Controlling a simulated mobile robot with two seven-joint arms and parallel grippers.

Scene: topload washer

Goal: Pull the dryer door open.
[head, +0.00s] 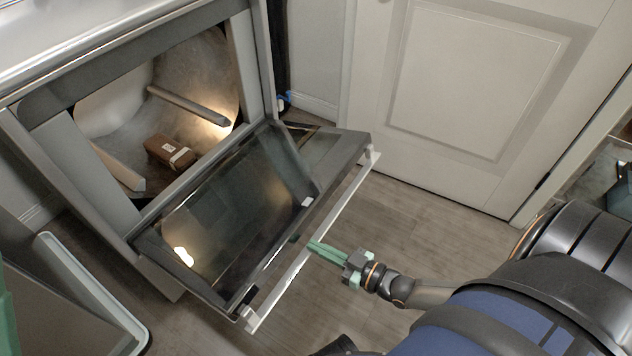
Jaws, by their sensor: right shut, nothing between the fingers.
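The dryer door (235,222) is swung down, hinged at its lower edge, and stands well open, tilted outward. Its dark glass window faces up. A pale bar handle (305,256) runs along its outer edge. The dryer (110,45) shows its lit drum. My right gripper (310,243) is shut and empty, its green fingertips at the middle of the handle bar; I cannot tell whether they touch it. A green strip at the left edge looks like part of my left gripper (6,312); its fingertips cannot be made out.
A brown box (170,152) lies inside the drum. A white panelled room door (470,85) stands behind on the right. A grey light-rimmed panel (85,300) is at lower left. The wooden floor (420,235) right of the dryer door is clear.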

